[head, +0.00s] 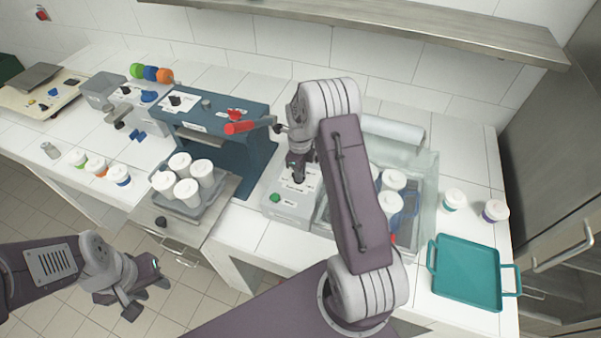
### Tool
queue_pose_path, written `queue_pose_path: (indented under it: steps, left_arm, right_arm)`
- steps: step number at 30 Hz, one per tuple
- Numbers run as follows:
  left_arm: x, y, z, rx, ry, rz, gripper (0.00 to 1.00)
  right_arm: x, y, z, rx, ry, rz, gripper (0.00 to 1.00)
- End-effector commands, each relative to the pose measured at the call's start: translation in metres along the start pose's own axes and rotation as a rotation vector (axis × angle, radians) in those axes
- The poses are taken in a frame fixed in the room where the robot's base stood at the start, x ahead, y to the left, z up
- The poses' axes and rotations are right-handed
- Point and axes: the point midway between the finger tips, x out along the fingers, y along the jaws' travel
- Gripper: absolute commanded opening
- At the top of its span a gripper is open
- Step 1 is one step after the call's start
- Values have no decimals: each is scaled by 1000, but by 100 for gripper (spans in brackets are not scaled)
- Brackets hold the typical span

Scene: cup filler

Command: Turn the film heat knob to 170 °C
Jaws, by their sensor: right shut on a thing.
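The grey control box (287,209) of the film wrapper stands right of the middle of the counter, with a green button and printed labels on its top. My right gripper (297,178) points down over this panel and is shut on the dark film heat knob (298,181). The gripper hides most of the knob, and the scale is too small to read, so its setting cannot be told. My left gripper (146,300) is open and empty, low at the left over the floor, away from the counter.
A blue machine (215,125) with a red-handled lever (240,127) stands left of my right gripper. A grey tray of white cups (205,206) sits before it. A clear film cover, more cups and a teal tray (466,272) lie to the right.

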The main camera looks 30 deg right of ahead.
Motion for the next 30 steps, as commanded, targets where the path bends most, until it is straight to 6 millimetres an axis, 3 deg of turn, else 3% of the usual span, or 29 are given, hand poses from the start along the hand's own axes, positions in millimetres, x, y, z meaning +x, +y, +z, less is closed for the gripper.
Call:
queue_pose_path:
  steps: [8, 9, 11, 21, 30]
  left_arm:
    - [0, 0, 0, 0, 0, 0, 36]
    - [0, 0, 0, 0, 0, 0, 36]
    - [0, 0, 0, 0, 0, 0, 36]
    - [2, 0, 0, 0, 0, 0, 36]
    - [15, 0, 2, 0, 0, 0, 36]
  right_arm:
    - [-3, -2, 3, 4, -8, -8, 0]
    - [-3, -2, 3, 4, -8, -8, 19]
    - [-3, -2, 2, 3, -7, -7, 33]
    - [-5, -2, 1, 1, -5, -5, 33]
    - [-65, -2, 3, 1, -7, -9, 33]
